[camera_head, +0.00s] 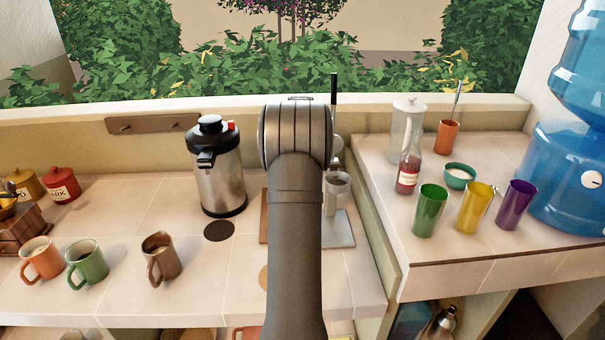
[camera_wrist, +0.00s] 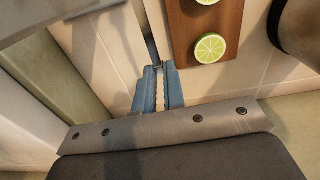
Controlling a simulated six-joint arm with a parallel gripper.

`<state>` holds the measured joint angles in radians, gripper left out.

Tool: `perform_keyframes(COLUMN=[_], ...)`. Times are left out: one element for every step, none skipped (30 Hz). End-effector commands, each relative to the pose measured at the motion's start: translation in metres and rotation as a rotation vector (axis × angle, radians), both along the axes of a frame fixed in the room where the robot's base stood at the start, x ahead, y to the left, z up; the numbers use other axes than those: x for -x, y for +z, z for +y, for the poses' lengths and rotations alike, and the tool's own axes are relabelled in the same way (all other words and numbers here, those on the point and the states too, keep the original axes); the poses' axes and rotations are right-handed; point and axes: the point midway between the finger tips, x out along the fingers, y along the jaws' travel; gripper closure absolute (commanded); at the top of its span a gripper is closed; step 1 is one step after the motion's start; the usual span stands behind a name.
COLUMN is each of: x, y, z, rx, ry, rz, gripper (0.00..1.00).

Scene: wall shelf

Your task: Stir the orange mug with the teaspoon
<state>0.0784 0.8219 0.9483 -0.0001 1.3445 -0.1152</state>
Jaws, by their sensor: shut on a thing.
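The orange mug (camera_head: 41,262) stands upright at the left of the tiled counter, with its handle towards the front left. My gripper is hidden behind my arm in the head view. In the wrist view its blue fingers (camera_wrist: 158,90) are close together over the counter, beside a brown board. A thin dark strip (camera_wrist: 151,42) runs on from the fingertips and looks like the handle of the teaspoon. The spoon's bowl does not show. My gripper is far to the right of the orange mug.
A green mug (camera_head: 87,264) and a brown mug (camera_head: 161,258) stand right of the orange mug. A steel flask (camera_head: 217,178) stands behind. Lime slices (camera_wrist: 210,48) lie on the board (camera_wrist: 187,42). Several coloured cups fill the right counter. Open tiles lie around the brown mug.

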Motion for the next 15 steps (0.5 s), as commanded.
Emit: perform_keyframes(x=[-0.004, -0.006, -0.008, -0.010, -0.013, -0.016, -0.018, -0.020, -0.024, -0.026, -0.029, -0.032, -0.034, -0.036, -0.039], y=[0.008, 0.012, 0.018, 0.023, 0.029, 0.038, 0.044, 0.052, 0.063, 0.071, 0.081, 0.095, 0.107, 0.118, 0.135], z=[0.006, 0.009, 0.014, 0.018, 0.023, 0.029, 0.034, 0.040, 0.048, 0.054, 0.061, 0.071, 0.078, 0.086, 0.097], rx=[0.001, 0.001, 0.002, 0.002, 0.002, 0.002, 0.002, 0.002, 0.002, 0.002, 0.001, 0.000, -0.001, -0.003, -0.006], ry=[0.014, 0.022, 0.034, 0.043, 0.055, 0.070, 0.081, 0.094, 0.114, 0.128, 0.145, 0.167, 0.186, 0.207, 0.233], rz=[-0.011, -0.016, -0.023, -0.029, -0.037, -0.049, -0.056, -0.066, -0.080, -0.091, -0.104, -0.121, -0.136, -0.151, -0.173], gripper=[1.00, 1.00, 1.00, 1.00, 1.00, 1.00, 1.00, 1.00, 1.00, 1.00, 1.00, 1.00, 1.00, 1.00, 1.00])
